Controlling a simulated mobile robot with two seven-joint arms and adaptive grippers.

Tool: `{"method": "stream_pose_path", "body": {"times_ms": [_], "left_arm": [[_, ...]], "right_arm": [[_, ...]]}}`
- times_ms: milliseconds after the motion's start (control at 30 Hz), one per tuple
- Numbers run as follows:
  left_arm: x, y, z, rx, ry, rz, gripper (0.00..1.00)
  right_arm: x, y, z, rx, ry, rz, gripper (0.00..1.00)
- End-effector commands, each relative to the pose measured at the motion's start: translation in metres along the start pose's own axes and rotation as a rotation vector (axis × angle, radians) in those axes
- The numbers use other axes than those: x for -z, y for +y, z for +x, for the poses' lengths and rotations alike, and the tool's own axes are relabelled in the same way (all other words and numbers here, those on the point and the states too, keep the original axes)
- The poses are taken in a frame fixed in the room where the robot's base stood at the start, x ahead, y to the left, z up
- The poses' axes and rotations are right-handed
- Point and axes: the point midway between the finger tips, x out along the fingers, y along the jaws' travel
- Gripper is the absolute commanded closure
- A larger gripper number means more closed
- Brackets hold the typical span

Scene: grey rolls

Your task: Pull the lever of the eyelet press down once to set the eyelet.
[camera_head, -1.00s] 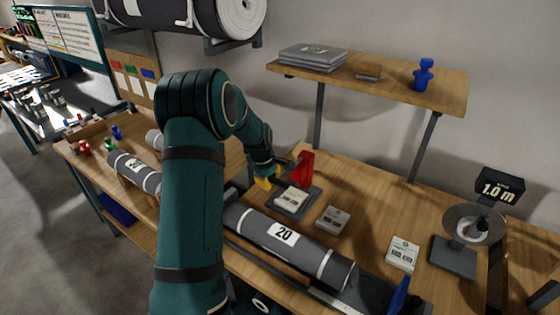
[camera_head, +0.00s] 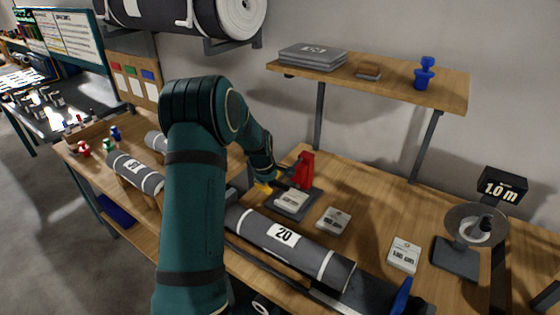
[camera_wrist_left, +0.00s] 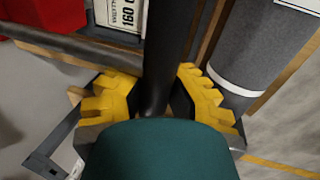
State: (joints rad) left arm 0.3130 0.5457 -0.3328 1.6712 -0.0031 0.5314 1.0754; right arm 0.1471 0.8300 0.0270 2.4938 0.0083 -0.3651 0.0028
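The red eyelet press (camera_head: 305,169) stands on a dark base at the back of the wooden bench. Its dark lever (camera_wrist_left: 168,45) runs between the yellow fingers of my left gripper (camera_wrist_left: 160,95) in the left wrist view. Both fingers appear closed against it. In the head view the left gripper (camera_head: 266,188) is just left of the press, low beside its base, and the lever is partly hidden by it. A pale labelled piece (camera_head: 291,200) lies on the press base; the eyelet itself is too small to make out. My right gripper is out of view.
A grey roll marked 20 (camera_head: 285,237) lies in front of the press. Labelled cards (camera_head: 333,220) and (camera_head: 404,254) lie to the right. A shelf (camera_head: 390,85) is above, and a dial stand (camera_head: 458,258) is at the right.

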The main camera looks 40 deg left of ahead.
Motion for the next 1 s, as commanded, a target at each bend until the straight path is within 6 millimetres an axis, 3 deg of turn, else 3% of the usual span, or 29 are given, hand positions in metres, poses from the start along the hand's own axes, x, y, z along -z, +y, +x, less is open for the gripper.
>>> {"method": "stream_pose_path", "body": {"times_ms": [1000], "left_arm": [[0.001,-0.005,0.019,0.009,-0.001,-0.002,1.00]], "right_arm": [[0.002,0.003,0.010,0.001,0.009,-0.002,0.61]]}}
